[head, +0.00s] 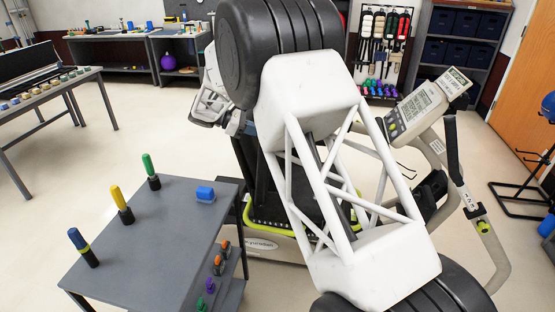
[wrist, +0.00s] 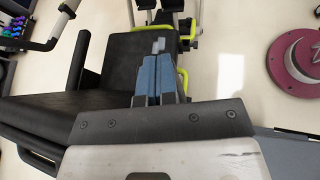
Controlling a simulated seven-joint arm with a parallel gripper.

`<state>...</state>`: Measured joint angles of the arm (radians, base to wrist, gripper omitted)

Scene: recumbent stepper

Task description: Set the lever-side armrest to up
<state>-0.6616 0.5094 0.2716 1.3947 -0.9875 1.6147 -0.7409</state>
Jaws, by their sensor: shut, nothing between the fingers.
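The stepper's black seat (wrist: 130,48) lies beyond my gripper in the wrist view, with a black backrest (wrist: 50,112) at the left. A dark bar (wrist: 78,62), which looks like an armrest, runs along the seat's left edge. A yellow-green lever (wrist: 184,80) shows at the seat's right, close beside my fingers. The armrest on that lever side is not clearly visible, and my gripper covers part of that area. My gripper (wrist: 158,46) is shut and empty, its blue fingers over the seat's right edge. In the head view my arm hides most of the seat.
The stepper's console (head: 420,105) and a black-gripped handle (head: 453,150) stand right of my arm. A grey table (head: 150,235) with colored pegs stands at the front left. A maroon disc (wrist: 296,62) lies at the wrist view's right. Open floor shows between the seat and disc.

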